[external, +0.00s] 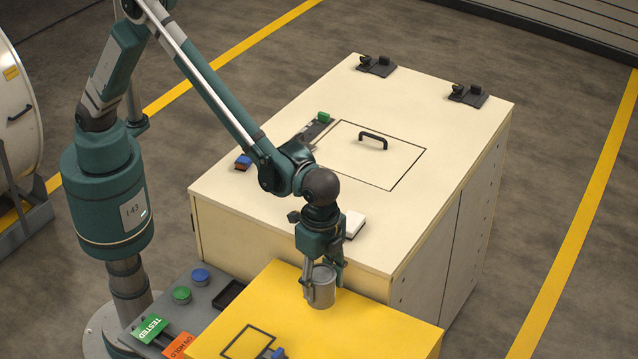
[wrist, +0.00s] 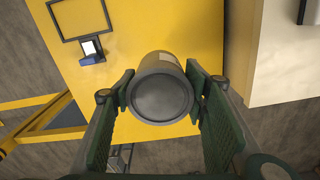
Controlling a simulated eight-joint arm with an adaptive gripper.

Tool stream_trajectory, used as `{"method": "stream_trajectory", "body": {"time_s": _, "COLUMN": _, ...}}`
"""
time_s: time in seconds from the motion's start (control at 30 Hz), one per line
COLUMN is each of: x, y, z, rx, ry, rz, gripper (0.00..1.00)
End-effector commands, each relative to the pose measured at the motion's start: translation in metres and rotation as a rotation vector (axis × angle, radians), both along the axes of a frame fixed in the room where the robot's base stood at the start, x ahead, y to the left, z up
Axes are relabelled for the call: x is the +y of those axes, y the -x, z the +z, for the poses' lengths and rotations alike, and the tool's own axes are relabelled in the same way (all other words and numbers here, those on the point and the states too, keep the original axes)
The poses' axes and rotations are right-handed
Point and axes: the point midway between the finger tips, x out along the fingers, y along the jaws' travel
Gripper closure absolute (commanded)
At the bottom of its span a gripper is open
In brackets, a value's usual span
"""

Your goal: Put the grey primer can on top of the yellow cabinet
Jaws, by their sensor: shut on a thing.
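The grey primer can (external: 322,287) is upright between the fingers of my gripper (external: 322,282), at the yellow cabinet's top near its back edge. In the wrist view the grey can (wrist: 161,88) sits between the two green finger pads of my gripper (wrist: 160,93), which is shut on it. The yellow cabinet (external: 385,335) stands in front of the cream cabinet; its top also shows in the wrist view (wrist: 190,30). Whether the can's base touches the yellow top or hovers just over it, I cannot tell.
The cream cabinet (external: 440,130), taller than the yellow one, stands right behind. A black square outline (external: 248,342) and a small blue item (external: 272,353) are on the yellow top. A grey panel (external: 205,300) with green and blue knobs lies left. Yellow top right of the can is clear.

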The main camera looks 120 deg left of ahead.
Motion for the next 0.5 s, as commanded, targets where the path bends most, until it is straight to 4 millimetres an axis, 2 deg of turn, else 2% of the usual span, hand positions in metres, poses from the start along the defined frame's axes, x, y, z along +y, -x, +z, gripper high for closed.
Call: {"method": "stream_trajectory", "body": {"time_s": 0.5, "x": 0.0001, "y": -0.0002, "z": -0.0074, "rx": 0.0, "ry": 0.0, "rz": 0.0, "gripper": 0.75}}
